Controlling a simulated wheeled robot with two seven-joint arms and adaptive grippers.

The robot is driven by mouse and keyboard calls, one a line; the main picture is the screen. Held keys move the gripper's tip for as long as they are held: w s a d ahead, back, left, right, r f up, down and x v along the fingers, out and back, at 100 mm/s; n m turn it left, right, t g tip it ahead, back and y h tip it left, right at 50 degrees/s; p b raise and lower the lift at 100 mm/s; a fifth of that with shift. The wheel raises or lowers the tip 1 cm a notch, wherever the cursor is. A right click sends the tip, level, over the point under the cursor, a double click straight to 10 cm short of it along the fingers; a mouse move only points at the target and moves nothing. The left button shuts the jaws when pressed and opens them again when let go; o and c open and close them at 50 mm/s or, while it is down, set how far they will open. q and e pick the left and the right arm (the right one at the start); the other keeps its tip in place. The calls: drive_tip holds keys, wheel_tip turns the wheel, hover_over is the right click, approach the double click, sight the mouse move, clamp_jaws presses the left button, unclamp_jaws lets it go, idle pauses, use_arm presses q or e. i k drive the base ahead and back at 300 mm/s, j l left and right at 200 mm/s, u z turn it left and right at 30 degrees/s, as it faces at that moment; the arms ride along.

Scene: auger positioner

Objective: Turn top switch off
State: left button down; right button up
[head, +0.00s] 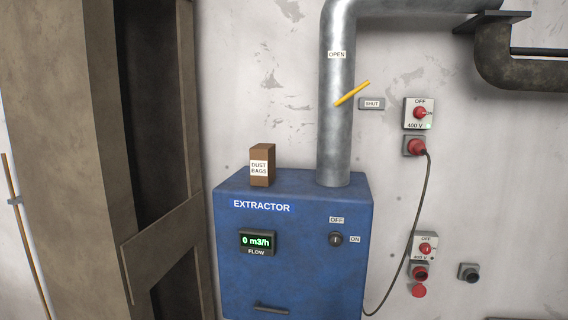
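The top switch (420,113) is a pale wall box with a red rotary knob, marked OFF above and 400 V below. Its knob appears to point right toward a small ON mark, and a small green light shows at its lower right. A red plug (415,147) sits in the socket just below it, with a dark cable hanging from it. A lower switch (425,246) of the same kind has its red knob near its OFF mark. Neither of my grippers is in view.
A blue extractor cabinet (290,275) stands left of the switches; its display (257,242) reads 0 m3/h. A metal duct (336,130) with a yellow lever (352,93) rises from it. A brown dust-bag box (262,165) stands on top.

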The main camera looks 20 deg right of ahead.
sight(420, 112)
drive_tip(key=z, duration=1.45)
